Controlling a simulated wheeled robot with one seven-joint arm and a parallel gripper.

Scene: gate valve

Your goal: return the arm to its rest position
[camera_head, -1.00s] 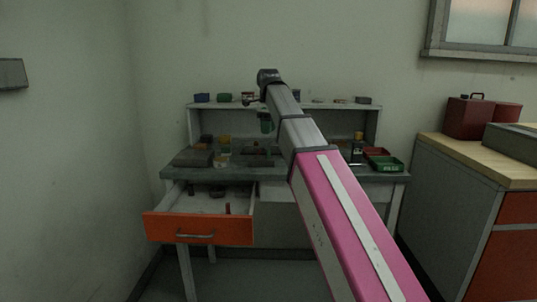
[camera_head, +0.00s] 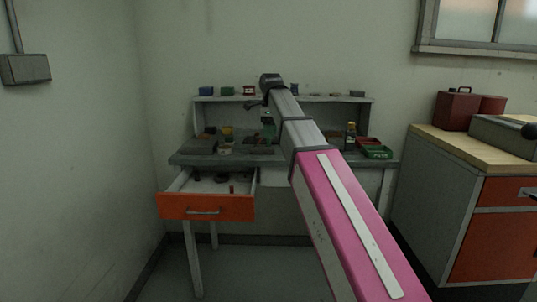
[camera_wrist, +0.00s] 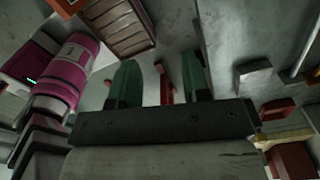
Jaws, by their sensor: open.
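My arm, pink then grey, reaches up and forward across the middle of the head view, and its dark wrist joint (camera_head: 271,80) overlaps the bench's back shelf. In the wrist view my gripper (camera_wrist: 160,80) has two green fingers standing well apart. I see nothing held; a red piece shows in the gap, apparently behind the fingers. In the head view the gripper itself is too small and dark to read clearly.
A workbench (camera_head: 182,159) with small items stands ahead, its orange drawer (camera_head: 205,207) pulled open. Red and green bins (camera_head: 373,149) sit at its right. A wood-topped cabinet (camera_head: 450,138) is on the right. A grey wall box (camera_head: 25,69) is at left. Floor shows below.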

